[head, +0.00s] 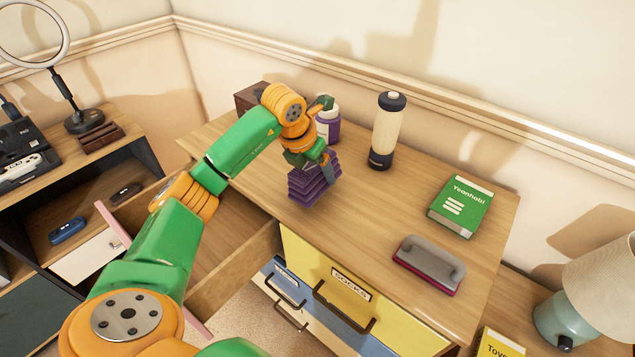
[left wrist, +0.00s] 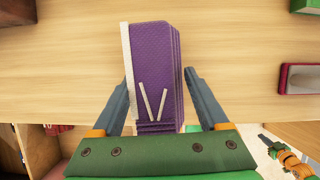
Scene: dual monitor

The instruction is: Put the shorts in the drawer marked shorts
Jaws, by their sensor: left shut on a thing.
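The purple folded shorts (head: 312,185) are a thick stack at the left part of the dresser top; they also show in the left wrist view (left wrist: 155,70), with white trim and a white V-shaped cord. My left gripper (head: 318,168) is shut on the shorts, one finger on each side. Whether they touch the dresser top is hard to tell. An open drawer (head: 265,257) sticks out below on the left, partly behind my left arm; its front label is hidden. Part of my right arm (left wrist: 285,155) shows small in the left wrist view; its finger opening is unclear.
The dresser top (head: 350,215) holds a purple jar (head: 328,130), a shaker bottle (head: 387,130), a green book (head: 461,206) and a grey-and-red brush (head: 429,264). The yellow SOCKS drawer (head: 350,290) is closed. A shelf unit (head: 150,155) stands left.

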